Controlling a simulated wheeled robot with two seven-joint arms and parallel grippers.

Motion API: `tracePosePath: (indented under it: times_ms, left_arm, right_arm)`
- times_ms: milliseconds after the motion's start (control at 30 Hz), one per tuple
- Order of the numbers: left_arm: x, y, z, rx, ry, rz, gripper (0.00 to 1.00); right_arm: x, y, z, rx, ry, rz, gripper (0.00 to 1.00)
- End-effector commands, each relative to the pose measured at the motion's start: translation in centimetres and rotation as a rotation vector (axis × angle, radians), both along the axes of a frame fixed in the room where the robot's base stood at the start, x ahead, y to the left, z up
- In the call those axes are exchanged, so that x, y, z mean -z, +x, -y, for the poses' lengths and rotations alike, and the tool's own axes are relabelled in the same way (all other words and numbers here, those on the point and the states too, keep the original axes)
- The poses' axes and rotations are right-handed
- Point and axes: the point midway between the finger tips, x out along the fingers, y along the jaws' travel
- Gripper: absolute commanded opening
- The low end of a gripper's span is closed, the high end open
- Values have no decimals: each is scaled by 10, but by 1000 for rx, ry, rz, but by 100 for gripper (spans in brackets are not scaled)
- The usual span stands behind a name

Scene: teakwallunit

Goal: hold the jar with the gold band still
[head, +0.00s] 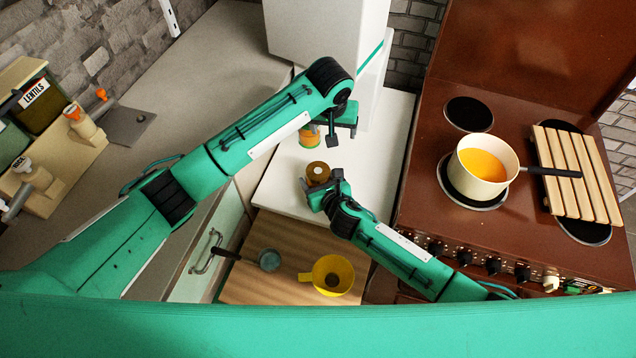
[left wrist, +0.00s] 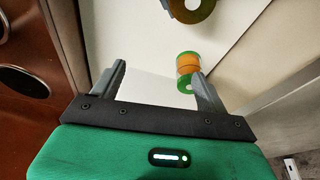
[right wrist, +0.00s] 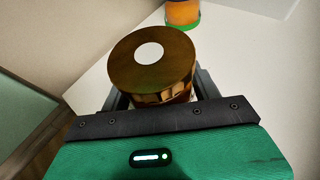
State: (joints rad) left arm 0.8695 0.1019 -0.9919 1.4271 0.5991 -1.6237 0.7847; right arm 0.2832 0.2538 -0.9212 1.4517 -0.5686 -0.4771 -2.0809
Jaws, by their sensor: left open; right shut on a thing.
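The jar with the gold band (head: 317,172) stands on the white worktop, with a brown-gold top and a pale centre spot. It is large in the right wrist view (right wrist: 152,62), and its top shows at the upper edge of the left wrist view (left wrist: 205,12). My right gripper (head: 320,188) is shut on this jar, one finger on each side; its lower body is partly hidden. My left gripper (head: 336,132) is open and empty above the worktop. An orange jar with green ends (left wrist: 187,68) stands beside its right finger in the left wrist view.
A brown hob (head: 440,200) stands to the right, with a pan of orange liquid (head: 483,165) and a wooden slatted rack (head: 577,175).

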Motion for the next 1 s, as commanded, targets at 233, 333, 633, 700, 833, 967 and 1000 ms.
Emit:
tracePosePath:
  times_ms: [233, 333, 633, 700, 833, 967, 1000]
  left_arm:
    - [18, -37, -32, -226, 39, -242, 76]
    - [19, -42, -36, -256, 46, -273, 76]
    - [19, -43, -37, -263, 48, -279, 76]
    - [20, -43, -37, -262, 48, -278, 76]
    - [31, -43, -37, -262, 50, -279, 76]
    - [50, -43, -38, -263, 50, -278, 76]
    - [57, -43, -37, -262, 51, -279, 76]
  right_arm:
    - [0, 0, 0, 0, 0, 0, 0]
    - [0, 0, 0, 0, 0, 0, 0]
    - [0, 0, 0, 0, 0, 0, 0]
    - [0, 0, 0, 0, 0, 0, 0]
    - [0, 0, 0, 0, 0, 0, 0]
    - [0, 0, 0, 0, 0, 0, 0]
    - [0, 0, 0, 0, 0, 0, 0]
